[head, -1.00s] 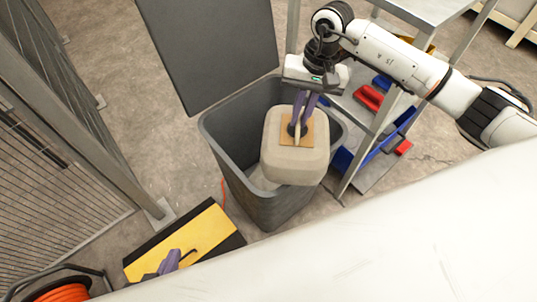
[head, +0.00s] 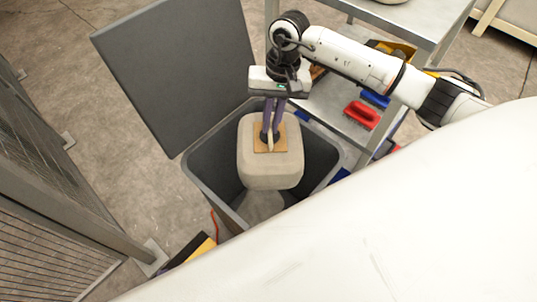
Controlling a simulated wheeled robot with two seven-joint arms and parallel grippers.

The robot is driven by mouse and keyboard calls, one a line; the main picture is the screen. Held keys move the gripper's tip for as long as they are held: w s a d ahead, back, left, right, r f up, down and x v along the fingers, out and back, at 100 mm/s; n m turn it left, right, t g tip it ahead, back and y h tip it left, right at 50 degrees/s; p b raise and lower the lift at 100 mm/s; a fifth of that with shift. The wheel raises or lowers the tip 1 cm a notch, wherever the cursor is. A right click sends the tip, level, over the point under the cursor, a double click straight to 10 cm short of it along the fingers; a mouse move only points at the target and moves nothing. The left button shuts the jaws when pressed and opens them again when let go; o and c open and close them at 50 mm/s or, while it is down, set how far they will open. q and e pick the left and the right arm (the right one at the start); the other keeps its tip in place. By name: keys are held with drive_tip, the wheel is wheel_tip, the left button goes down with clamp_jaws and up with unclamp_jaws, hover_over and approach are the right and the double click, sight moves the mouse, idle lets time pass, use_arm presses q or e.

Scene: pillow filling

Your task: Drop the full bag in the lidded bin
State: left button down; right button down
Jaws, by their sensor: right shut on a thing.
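The full bag (head: 270,168) is a beige, rounded block with a tan square patch on top. My right gripper (head: 268,140) points down and is shut on the top of the bag at the patch. The bag hangs over the mouth of the grey lidded bin (head: 207,186), roughly in the middle of the opening. The bin's lid (head: 170,65) stands open behind and to the left. Part of the bin's inside shows below the bag; its front right is hidden by a white surface of mine. My left gripper is not in view.
A metal shelf rack (head: 335,122) with red and blue brushes (head: 362,114) stands close to the bin's right. A mesh fence (head: 60,190) is at the left. A yellow and black platform (head: 195,255) lies in front of the bin. Bare floor lies left of the lid.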

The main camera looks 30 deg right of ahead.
sight(271, 125)
wheel_tip(271, 125, down, 2)
drive_tip(key=shift+f+b, duration=0.1)
drive_tip(key=shift+b, duration=0.3)
drive_tip(key=shift+w+f, duration=0.1)
drive_tip(key=shift+f, duration=0.3)
drive_tip(key=c, duration=1.8)
unclamp_jaws()
wheel_tip(271, 125, up, 10)
drive_tip(key=d, duration=0.1)
drive_tip(key=shift+d, duration=0.35)
drive_tip(key=shift+w+r, duration=0.1)
